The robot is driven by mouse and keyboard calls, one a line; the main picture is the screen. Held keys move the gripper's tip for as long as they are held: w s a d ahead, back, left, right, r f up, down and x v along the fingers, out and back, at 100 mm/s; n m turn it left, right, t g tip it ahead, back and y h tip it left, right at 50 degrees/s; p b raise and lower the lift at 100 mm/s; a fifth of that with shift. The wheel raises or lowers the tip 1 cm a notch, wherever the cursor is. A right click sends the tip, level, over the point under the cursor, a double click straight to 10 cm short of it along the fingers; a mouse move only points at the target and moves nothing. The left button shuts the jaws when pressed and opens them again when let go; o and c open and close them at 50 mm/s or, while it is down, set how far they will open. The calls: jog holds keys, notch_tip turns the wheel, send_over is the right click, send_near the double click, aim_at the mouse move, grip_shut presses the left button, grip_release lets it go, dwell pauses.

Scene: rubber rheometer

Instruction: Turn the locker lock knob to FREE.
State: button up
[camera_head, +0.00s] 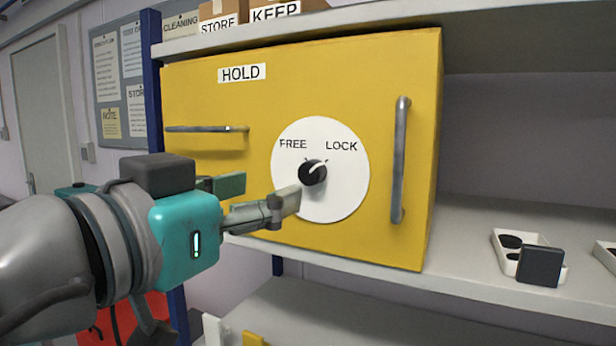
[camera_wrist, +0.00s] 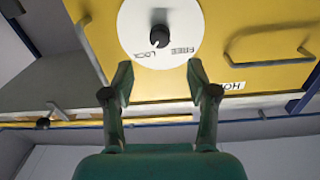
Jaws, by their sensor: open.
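The black lock knob (camera_head: 313,172) sits at the centre of a white round dial (camera_head: 345,190) on the front of the yellow locker (camera_head: 300,90). The dial reads FREE at upper left and LOCK at upper right. The knob's white mark points up and right, toward LOCK. My gripper (camera_head: 270,190) is open, in front of the dial and to its left, apart from the knob. In the wrist view, the knob (camera_wrist: 160,38) shows beyond the fingertips, roughly centred between the two fingers (camera_wrist: 160,72), with nothing held.
A vertical grey handle (camera_head: 399,160) stands out right of the dial, and a horizontal bar handle (camera_head: 207,129) sits to its left. The locker carries a HOLD label (camera_head: 242,73) and rests on a shelf (camera_head: 460,265). A white tray (camera_head: 505,250) with dark pieces lies at right.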

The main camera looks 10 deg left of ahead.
aim_at(307, 176)
jog(key=x, duration=0.9)
jog(key=shift+w+d, duration=0.1)
jog(key=shift+w, duration=0.05)
grip_shut()
